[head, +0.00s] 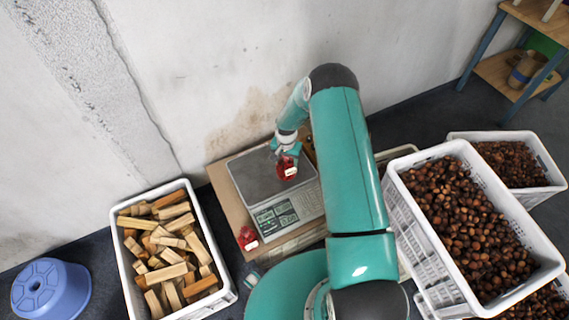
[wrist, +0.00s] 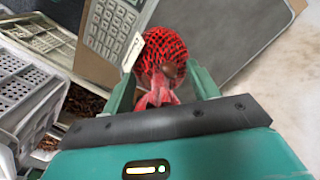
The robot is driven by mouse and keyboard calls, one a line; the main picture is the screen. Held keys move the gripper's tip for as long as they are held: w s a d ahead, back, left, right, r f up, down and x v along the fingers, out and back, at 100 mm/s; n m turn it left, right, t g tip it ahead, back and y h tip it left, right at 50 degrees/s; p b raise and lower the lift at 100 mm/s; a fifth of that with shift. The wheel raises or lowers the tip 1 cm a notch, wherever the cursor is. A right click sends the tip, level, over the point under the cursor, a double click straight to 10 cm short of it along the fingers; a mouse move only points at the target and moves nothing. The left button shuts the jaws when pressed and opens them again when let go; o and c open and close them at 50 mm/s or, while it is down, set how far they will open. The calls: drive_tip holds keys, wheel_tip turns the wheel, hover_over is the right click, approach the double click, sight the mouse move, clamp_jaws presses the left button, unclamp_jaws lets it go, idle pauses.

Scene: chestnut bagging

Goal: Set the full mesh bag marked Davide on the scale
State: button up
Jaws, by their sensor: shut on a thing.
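A red mesh bag (head: 285,165) with a white tag is over the metal plate of the scale (head: 252,178). In the wrist view the bag (wrist: 166,45) hangs between my two fingers, with brown contents showing through the mesh. My gripper (head: 287,148) is shut on the bag's gathered neck; it also shows in the wrist view (wrist: 163,88). I cannot tell whether the bag touches the plate. The tag's writing is too small to read. The scale's keypad and display face the front. A second red bag (head: 247,238) sits beside the scale's front left corner.
A white crate of wood pieces (head: 117,240) stands left of the scale. White crates of chestnuts (head: 405,205) stand at the right. A blue stool (head: 50,288) is at the far left. The wall (head: 215,70) rises close behind the scale.

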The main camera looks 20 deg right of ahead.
sight(285, 164)
drive_tip(key=shift+w+a+f, duration=0.1)
drive_tip(key=shift+w+f, duration=0.55)
drive_tip(key=shift+f, duration=1.6)
drive_tip(key=o, duration=1.6)
